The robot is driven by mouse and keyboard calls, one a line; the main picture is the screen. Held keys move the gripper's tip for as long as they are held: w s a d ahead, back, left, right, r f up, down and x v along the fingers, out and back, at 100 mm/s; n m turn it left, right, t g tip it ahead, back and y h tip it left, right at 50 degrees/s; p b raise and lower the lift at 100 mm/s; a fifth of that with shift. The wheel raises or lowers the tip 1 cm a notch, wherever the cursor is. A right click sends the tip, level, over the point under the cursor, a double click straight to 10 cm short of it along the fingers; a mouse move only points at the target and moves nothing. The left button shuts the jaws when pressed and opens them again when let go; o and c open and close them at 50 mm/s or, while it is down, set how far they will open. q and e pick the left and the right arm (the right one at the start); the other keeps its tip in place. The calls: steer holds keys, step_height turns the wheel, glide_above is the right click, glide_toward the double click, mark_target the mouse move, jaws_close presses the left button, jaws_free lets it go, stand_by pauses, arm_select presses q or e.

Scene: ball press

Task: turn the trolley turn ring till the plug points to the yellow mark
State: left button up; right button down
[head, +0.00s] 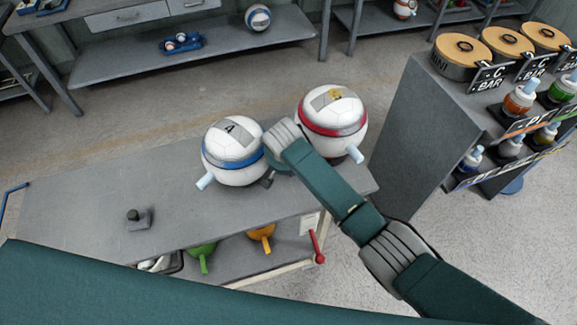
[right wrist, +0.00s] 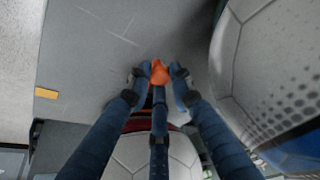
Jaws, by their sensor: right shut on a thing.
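A white ball with a blue band (head: 235,150), lettered A, sits on the grey trolley top (head: 80,212); its pale blue plug (head: 206,181) points to the lower left. A white ball with a red band (head: 332,112) sits to its right, its pale plug (head: 355,154) pointing to the lower right. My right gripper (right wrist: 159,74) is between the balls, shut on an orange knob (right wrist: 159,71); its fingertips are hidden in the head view. The turn ring is not clearly visible. A yellow-orange mark (right wrist: 46,93) shows on the trolley edge in the right wrist view. My left gripper is not visible.
A dark knob on a small base (head: 137,217) stands at the trolley's left. Green (head: 203,252) and orange (head: 261,238) pieces hang below, beside a red lever (head: 318,247). A grey cabinet (head: 412,150) with bottles stands close right. The trolley's left half is mostly clear.

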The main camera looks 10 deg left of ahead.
steer(key=shift+w+r, duration=0.1)
steer(key=c, duration=1.5)
jaws_free()
steer(key=shift+c, duration=0.2)
steer(key=v, duration=1.2)
